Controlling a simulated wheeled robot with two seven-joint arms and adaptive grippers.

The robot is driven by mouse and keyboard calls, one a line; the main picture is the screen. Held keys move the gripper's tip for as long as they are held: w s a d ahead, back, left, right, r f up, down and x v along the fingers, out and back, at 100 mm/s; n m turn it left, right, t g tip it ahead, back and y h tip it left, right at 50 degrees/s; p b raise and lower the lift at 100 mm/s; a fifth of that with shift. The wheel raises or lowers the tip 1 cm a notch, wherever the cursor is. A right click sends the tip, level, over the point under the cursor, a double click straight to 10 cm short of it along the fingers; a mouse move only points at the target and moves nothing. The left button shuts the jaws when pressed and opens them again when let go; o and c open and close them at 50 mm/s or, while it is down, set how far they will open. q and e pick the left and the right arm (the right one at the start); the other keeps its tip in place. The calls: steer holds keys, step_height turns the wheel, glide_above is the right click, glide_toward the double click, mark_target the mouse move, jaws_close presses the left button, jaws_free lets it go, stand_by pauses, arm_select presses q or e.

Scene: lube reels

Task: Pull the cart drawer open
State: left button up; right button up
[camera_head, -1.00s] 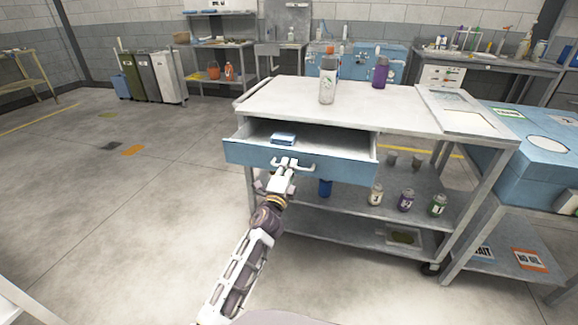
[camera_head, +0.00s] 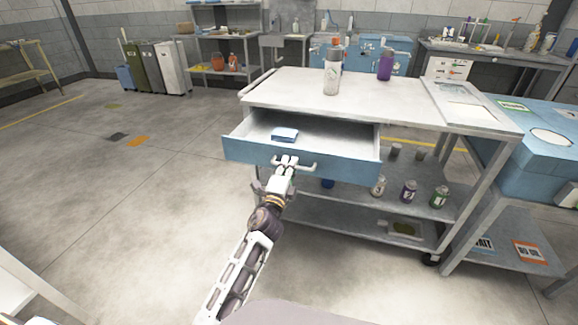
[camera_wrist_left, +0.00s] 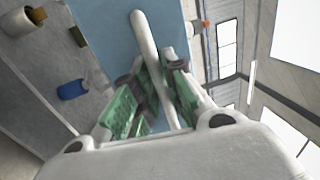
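The cart (camera_head: 350,98) stands in front of me with its blue drawer (camera_head: 345,171) pulled partly out toward me. A small blue box (camera_head: 285,134) lies inside the drawer. A white bar handle (camera_head: 307,168) runs along the drawer front. My left gripper (camera_head: 287,162) is at the handle. In the left wrist view the handle (camera_wrist_left: 148,45) passes between the green-padded fingers (camera_wrist_left: 165,88), which are closed about it. Part of the handle is hidden by the fingers. My right gripper is not in view.
A white bottle (camera_head: 332,75) and a purple bottle (camera_head: 385,66) stand on the cart top. Several small bottles (camera_head: 409,192) stand on the shelf below. A blue chest (camera_head: 535,150) is close on the right.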

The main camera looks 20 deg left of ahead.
arm_select(q)
steer(key=shift+o, duration=1.3)
steer(key=shift+s, duration=0.1)
steer(key=s+f, duration=0.1)
steer(key=s, duration=0.6)
steer(key=shift+a+f, duration=0.15)
steer(key=shift+f, duration=0.05)
steer(key=shift+s, duration=0.1)
